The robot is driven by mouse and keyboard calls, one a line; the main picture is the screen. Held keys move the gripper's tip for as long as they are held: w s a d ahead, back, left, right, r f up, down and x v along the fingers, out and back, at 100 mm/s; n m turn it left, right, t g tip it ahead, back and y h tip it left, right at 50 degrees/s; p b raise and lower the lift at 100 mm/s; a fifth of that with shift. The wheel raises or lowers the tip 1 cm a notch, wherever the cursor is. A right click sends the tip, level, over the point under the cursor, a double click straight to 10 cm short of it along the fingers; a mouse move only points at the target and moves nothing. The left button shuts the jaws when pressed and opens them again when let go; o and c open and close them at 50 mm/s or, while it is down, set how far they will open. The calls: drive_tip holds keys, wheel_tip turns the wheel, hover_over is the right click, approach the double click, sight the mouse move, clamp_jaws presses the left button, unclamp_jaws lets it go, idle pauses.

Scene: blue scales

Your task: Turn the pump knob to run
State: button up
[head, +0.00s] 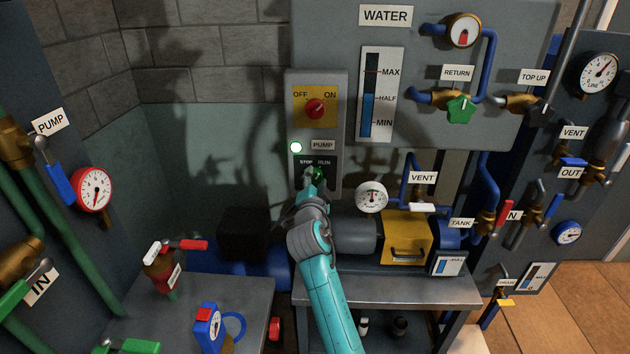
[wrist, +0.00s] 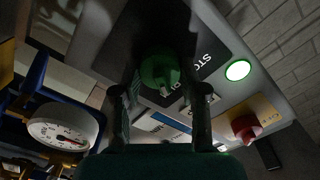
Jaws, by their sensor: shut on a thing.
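The pump knob is a green knob (head: 318,173) on a dark plate marked STOP and RUN (head: 325,161), under the PUMP label (head: 323,145). My gripper (head: 313,183) is at the knob and covers most of it in the head view. In the wrist view the green knob (wrist: 160,70) lies between the two fingers of my gripper (wrist: 160,90), which is shut on it. The lamp (head: 296,147) beside the label glows pale green, as it does in the wrist view (wrist: 238,70). I cannot tell which mark the knob points to.
A red OFF/ON knob (head: 315,109) on a yellow plate sits above. A round gauge (head: 371,197) and yellow box (head: 405,238) stand right of my gripper. A green RETURN valve (head: 460,109) is at upper right. A grey bench (head: 400,290) lies below.

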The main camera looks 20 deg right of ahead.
idle(0.4)
drive_tip(key=o, duration=1.1)
drive_tip(key=shift+o, duration=0.2)
drive_tip(key=v, duration=1.2)
